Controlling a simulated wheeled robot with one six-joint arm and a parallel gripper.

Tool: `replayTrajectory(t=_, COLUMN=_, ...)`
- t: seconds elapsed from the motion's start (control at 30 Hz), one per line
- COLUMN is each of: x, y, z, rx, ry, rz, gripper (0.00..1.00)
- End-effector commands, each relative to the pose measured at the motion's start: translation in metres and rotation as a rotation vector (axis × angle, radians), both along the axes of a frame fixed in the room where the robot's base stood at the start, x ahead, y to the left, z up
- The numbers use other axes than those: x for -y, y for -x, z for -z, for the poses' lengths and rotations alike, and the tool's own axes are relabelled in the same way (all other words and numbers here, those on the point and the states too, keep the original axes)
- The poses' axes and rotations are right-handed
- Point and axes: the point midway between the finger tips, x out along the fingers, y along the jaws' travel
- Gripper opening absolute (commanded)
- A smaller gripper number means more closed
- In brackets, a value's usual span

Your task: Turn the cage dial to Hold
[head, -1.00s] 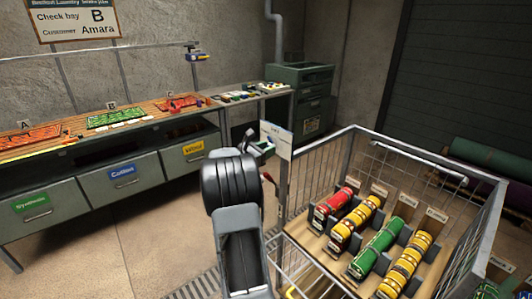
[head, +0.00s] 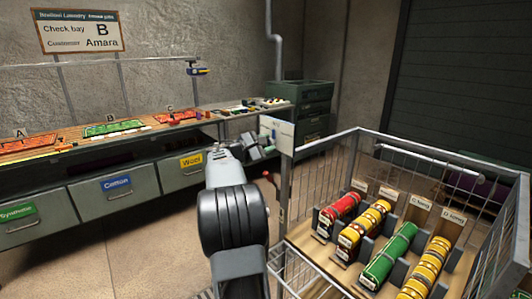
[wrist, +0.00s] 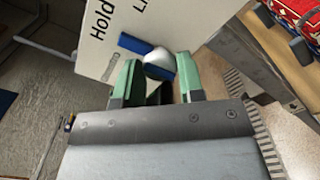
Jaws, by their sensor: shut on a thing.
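The cage dial (wrist: 160,64) is a rounded grey-white knob with a blue bar, on a pale label plate (wrist: 185,22) printed "Hold" and, beside it, a cut-off word starting "Li". The blue bar reaches to the upper left in the wrist view; I cannot tell which word it marks. My gripper (wrist: 159,80) has its two green fingers on either side of the knob and is shut on it. In the head view, my gripper (head: 268,138) is at the plate (head: 279,132) on the cage's near left corner post, and the dial is hidden there.
The wire cage (head: 360,135) stands at right, with several rolled rugs (head: 400,250) on its wooden shelf (head: 300,237). A red lever (head: 268,177) sits below the plate. A workbench with drawers (head: 123,197) runs along the left wall. Open floor (head: 140,255) lies between bench and cage.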

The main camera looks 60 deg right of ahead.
Motion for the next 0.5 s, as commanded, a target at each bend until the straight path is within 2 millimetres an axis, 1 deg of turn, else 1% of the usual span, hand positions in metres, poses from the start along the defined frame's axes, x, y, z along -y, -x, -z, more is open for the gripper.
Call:
replayTrajectory(t=0.03, x=-0.0001, y=-0.0004, z=0.0027, rx=0.017, ry=0.005, rz=-0.001, gripper=0.12)
replayTrajectory(t=0.2, x=-0.0002, y=-0.0004, z=0.0014, rx=0.054, ry=0.016, rz=-0.001, gripper=0.12)
replayTrajectory(t=0.5, x=-0.0002, y=-0.0004, z=0.0001, rx=0.070, ry=0.022, rz=-0.001, gripper=0.12)
